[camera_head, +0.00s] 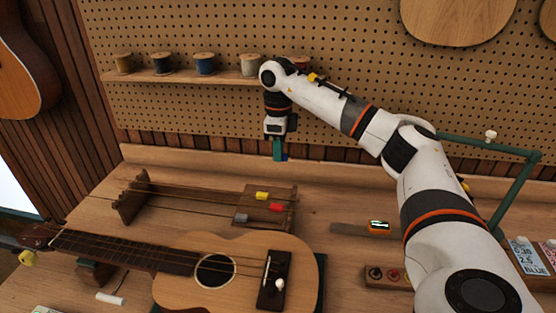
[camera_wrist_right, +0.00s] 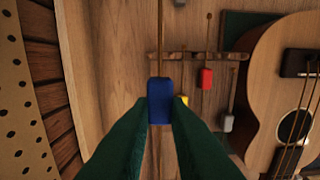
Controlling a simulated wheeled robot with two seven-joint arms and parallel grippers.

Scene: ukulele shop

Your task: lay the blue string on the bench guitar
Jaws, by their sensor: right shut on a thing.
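My right gripper (camera_head: 279,158) hangs above the back of the bench, fingers pointing down. In the right wrist view its green fingers (camera_wrist_right: 160,125) are shut on the blue tag (camera_wrist_right: 160,98) of the blue string. A thin string runs up the picture from this tag. The bench guitar (camera_head: 290,257) lies face up at the front of the bench, its neck pointing left, apart from the gripper. Its body also shows at the right of the wrist view (camera_wrist_right: 262,75). My left gripper is not in view.
A wooden string rack (camera_head: 133,203) stands behind the guitar, with strings tagged yellow (camera_head: 262,196), red (camera_head: 277,208) and grey (camera_head: 240,218). Spools (camera_head: 205,64) sit on the pegboard shelf.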

